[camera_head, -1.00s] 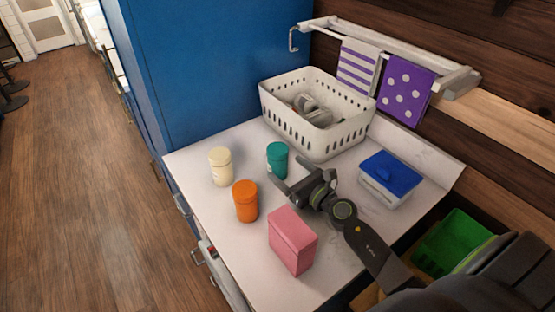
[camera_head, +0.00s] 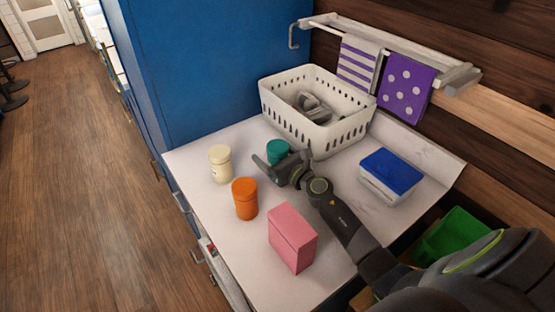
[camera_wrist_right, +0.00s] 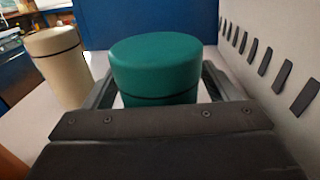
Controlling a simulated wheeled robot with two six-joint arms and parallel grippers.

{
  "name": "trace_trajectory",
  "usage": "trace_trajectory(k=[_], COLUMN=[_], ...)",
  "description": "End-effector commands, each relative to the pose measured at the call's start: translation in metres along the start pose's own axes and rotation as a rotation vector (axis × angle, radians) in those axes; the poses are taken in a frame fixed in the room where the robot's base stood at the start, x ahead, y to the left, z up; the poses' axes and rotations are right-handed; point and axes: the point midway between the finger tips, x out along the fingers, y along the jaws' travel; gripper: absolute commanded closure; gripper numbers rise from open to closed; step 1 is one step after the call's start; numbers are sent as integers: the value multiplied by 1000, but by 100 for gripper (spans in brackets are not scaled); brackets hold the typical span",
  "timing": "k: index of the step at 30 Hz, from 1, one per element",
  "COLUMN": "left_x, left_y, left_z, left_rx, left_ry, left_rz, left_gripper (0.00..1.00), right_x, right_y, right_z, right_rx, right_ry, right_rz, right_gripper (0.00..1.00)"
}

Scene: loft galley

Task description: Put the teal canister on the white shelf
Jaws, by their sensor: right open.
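The teal canister (camera_head: 278,150) stands upright on the white counter, in front of the white basket; my right gripper partly hides it in the head view. In the right wrist view the canister (camera_wrist_right: 157,70) sits between the two fingers of my right gripper (camera_wrist_right: 160,88). The right gripper (camera_head: 279,164) is open, with one finger on each side of the canister; I cannot tell if either touches it. The only shelf-like white thing I see is a wall rack (camera_head: 375,40) above the counter, with towels hanging from it. My left gripper is not in view.
A white perforated basket (camera_head: 322,138) stands close behind the canister. A cream canister (camera_head: 220,165), an orange canister (camera_head: 245,200) and a pink box (camera_head: 292,240) stand left and in front. A blue-lidded container (camera_head: 390,175) is at right. A tall blue cabinet (camera_head: 215,60) borders the counter.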

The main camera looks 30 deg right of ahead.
Motion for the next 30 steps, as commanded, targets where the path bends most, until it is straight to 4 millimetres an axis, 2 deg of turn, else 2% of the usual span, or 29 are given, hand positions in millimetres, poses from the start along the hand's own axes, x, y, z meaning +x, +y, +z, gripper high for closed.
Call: trace_trajectory(k=[2,13,23,30], left_x=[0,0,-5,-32], left_y=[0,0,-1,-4], left_z=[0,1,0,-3], left_rx=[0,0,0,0], left_ry=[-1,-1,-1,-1], left_rz=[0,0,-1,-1], left_gripper=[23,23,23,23], right_x=[0,0,0,0], right_y=[0,0,0,-1], right_z=[0,0,7,39], right_rx=[0,0,0,-2], right_ry=[0,0,-2,-2], right_rz=[0,0,0,0], right_gripper=[25,73,73,73])
